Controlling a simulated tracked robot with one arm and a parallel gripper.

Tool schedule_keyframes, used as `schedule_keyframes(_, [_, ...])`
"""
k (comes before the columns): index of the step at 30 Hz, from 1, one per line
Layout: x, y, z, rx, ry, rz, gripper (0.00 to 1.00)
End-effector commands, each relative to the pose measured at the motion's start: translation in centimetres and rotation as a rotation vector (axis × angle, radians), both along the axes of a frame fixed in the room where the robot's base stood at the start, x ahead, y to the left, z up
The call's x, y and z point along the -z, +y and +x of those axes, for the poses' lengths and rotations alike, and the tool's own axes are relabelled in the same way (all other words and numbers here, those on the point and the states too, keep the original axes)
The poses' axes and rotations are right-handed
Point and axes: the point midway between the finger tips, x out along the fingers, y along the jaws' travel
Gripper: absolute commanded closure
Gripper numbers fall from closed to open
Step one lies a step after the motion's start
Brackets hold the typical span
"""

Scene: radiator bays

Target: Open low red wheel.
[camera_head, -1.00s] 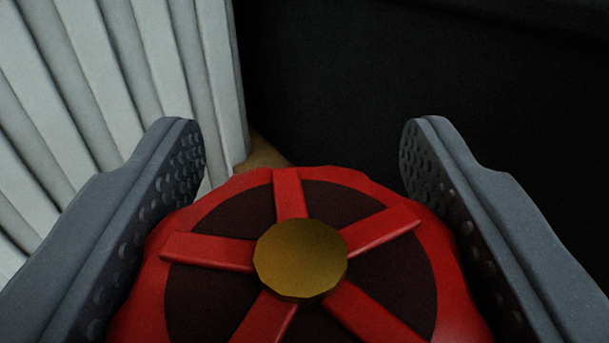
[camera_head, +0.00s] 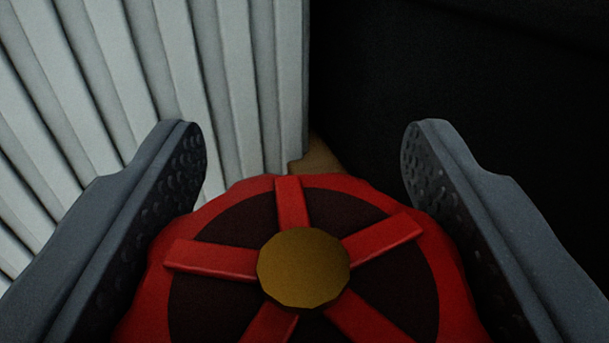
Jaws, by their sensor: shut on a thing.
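The red wheel (camera_head: 378,226) fills the lower middle of the head camera view. It has a wavy red rim, several red spokes, dark gaps and a brass-coloured hub (camera_head: 303,267). My gripper (camera_head: 303,160) has one grey finger on each side of the wheel, with dimpled inner pads facing its rim. The fingers are shut on the wheel's rim. Their tips reach beyond the far edge of the wheel. The lower part of the wheel is cut off by the frame edge.
A white ribbed radiator (camera_head: 180,75) stands behind the wheel at the upper left. A dark, plain surface (camera_head: 450,70) fills the upper right. A small brown patch (camera_head: 318,157) shows between them, just above the wheel.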

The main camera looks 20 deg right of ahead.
Motion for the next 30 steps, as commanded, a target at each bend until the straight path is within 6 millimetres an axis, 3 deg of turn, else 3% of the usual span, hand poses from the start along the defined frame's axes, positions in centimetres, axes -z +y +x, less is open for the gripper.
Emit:
schedule_keyframes(2, [-0.2, 0.1, 0.0, -0.002, -0.003, -0.002, 0.69])
schedule_keyframes(3, [-0.1, 0.1, 0.0, -0.002, -0.002, -0.002, 0.38])
schedule_keyframes(5, [-0.1, 0.1, 0.0, -0.002, -0.002, -0.002, 0.24])
schedule_keyframes(17, [0.0, 0.2, -0.6, 0.000, 0.000, -0.001, 0.24])
schedule_keyframes(30, [0.0, 2.7, -7.3, -0.003, -0.001, 0.000, 0.24])
